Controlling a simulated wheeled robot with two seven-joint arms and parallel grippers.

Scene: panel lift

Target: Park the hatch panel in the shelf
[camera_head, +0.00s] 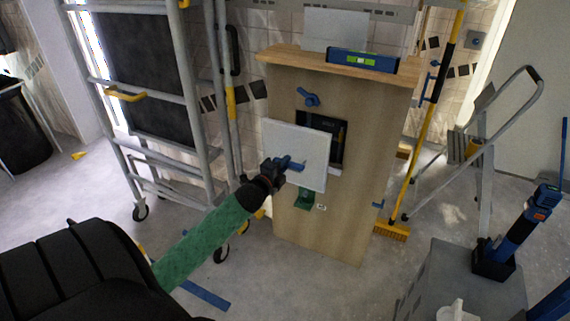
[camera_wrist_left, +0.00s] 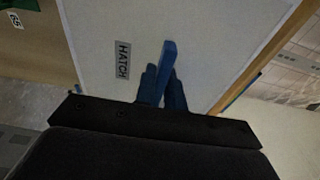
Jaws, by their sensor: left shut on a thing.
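The hatch panel (camera_head: 308,140) is a white square board in front of the upright wooden cabinet (camera_head: 345,222). It partly covers a dark opening (camera_head: 338,132) in the cabinet's face. My left gripper (camera_head: 275,168) is shut on the panel's blue handle (camera_head: 293,164). In the left wrist view, the fingers (camera_wrist_left: 163,92) close around the blue handle (camera_wrist_left: 169,60), beside a grey label reading HATCH (camera_wrist_left: 122,60) on the panel (camera_wrist_left: 200,40). A small green bracket (camera_head: 305,199) sits on the cabinet below the panel. I cannot tell which part is the shelf. My right gripper is not in view.
A blue spirit level (camera_head: 363,60) lies on the cabinet top. A blue knob (camera_head: 308,97) is above the panel. A grey scaffold (camera_head: 190,95) stands left; a yellow broom (camera_head: 395,230) and a stepladder (camera_head: 480,150) stand right. A grey case (camera_head: 450,280) is at lower right.

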